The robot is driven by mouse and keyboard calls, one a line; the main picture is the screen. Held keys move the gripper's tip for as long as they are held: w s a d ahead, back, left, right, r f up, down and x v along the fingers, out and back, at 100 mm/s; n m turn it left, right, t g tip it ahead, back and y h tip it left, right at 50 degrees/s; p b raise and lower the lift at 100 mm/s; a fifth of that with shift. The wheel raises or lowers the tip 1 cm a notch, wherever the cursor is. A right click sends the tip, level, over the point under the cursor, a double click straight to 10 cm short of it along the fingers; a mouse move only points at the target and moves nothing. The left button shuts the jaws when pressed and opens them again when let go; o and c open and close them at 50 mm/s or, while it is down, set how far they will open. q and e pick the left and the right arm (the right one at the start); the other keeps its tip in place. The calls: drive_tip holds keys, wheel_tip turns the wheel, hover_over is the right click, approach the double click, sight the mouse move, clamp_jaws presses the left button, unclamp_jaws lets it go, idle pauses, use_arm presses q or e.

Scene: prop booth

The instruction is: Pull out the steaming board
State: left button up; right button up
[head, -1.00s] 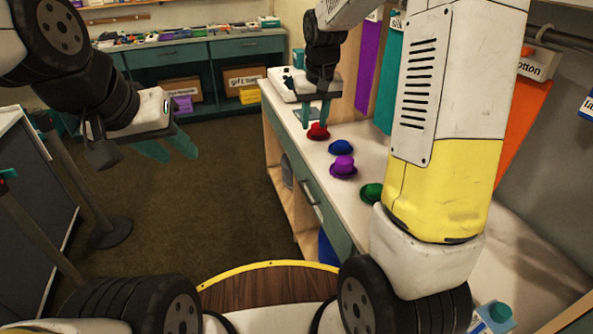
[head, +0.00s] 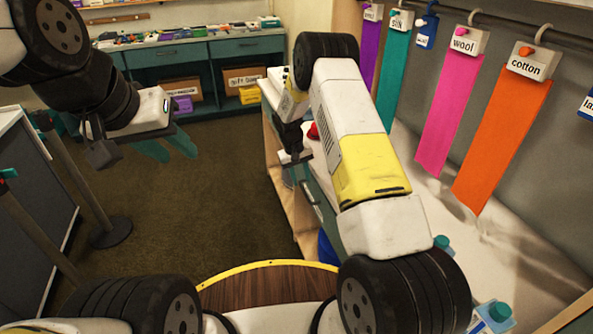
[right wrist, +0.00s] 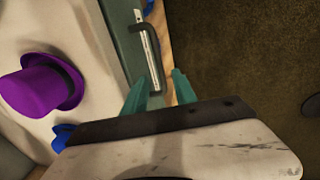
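A bar handle (right wrist: 150,50) with a pale plate behind it is on the teal counter front (right wrist: 118,25) in the right wrist view. The handle (head: 312,190) also shows in the head view. I cannot tell a separate steaming board from this front. My right gripper (right wrist: 157,78) is open, its teal fingers to either side of the handle's near end; contact cannot be told. My left gripper (head: 168,147) is open and empty over the floor at the left.
A purple hat (right wrist: 40,88) stands on the white counter top, with a blue one (right wrist: 62,136) beside it. A red hat (head: 313,131) shows past my right arm. Pink (head: 450,120) and orange (head: 500,140) cloth strips hang behind the counter. The floor in the middle is clear.

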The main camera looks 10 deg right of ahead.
sight(304, 189)
drive_tip(key=shift+w+d+f, duration=0.1)
drive_tip(key=shift+d+f, duration=0.1)
drive_tip(key=shift+f, duration=0.9)
drive_tip(key=shift+d+f, duration=0.2)
drive_tip(key=shift+f, duration=0.9)
clamp_jaws()
